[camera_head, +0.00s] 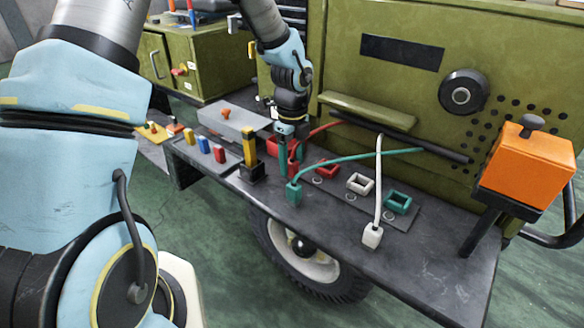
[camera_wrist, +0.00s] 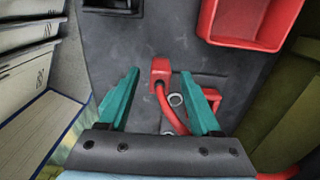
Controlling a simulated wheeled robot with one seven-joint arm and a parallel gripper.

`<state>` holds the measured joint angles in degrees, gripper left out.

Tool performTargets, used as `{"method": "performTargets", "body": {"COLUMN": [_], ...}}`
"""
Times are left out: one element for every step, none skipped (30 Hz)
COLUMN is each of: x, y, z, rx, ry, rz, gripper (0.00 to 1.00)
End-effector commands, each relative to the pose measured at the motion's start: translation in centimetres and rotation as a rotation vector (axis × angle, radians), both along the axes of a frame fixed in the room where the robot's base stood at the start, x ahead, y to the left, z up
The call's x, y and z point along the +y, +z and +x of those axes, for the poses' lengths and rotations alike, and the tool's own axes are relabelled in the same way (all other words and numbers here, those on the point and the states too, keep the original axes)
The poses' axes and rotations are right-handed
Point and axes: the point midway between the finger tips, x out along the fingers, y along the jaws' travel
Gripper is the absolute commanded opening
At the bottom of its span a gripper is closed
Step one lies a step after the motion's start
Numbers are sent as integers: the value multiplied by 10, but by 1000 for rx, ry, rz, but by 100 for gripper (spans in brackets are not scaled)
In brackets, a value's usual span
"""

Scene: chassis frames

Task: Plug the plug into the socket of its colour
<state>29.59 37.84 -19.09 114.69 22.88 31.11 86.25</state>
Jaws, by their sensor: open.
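A red plug (camera_wrist: 160,68) with a red cable shows between the two teal fingers of my open gripper (camera_wrist: 158,78) in the wrist view. In the head view my gripper (camera_head: 287,160) points down over the shelf and hides most of this plug. The wrist view does not settle how far the fingertips are above it. A red socket (camera_head: 328,169), a white socket (camera_head: 360,184) and a teal socket (camera_head: 398,202) stand in a row, their tops open. A teal plug (camera_head: 294,194) and a white plug (camera_head: 372,236) rest on the shelf with their cables.
The dark shelf (camera_head: 420,258) juts from a green machine. A yellow block in a black holder (camera_head: 251,172) stands left of my gripper. An orange box (camera_head: 527,162) is at the right. A red bin (camera_wrist: 247,38) shows in the wrist view. The front right shelf is clear.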

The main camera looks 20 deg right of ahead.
Motion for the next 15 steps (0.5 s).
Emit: {"method": "performTargets", "body": {"x": [0,0,0,0,0,0,0,0,0,0,0,0,0,0,0], "y": [-5,-7,-8,-9,-10,-10,-10,-10,-10,-10,-10,-10,-10,-10,-10], "z": [0,0,0,0,0,0,0,0,0,0,0,0,0,0,0], "rx": [1,0,0,-1,-1,-1,-1,-1,-1,-1,-1,-1,-1,-1,-1], "ry": [0,1,1,1,1,1,1,1,1,1,1,1,1,1,1], "rz": [2,1,0,0,0,0,0,0,0,0,0,0,0,0,0], "gripper": [65,65,65,65,65,65,65,65,65,65,62,57,54,50,46]}}
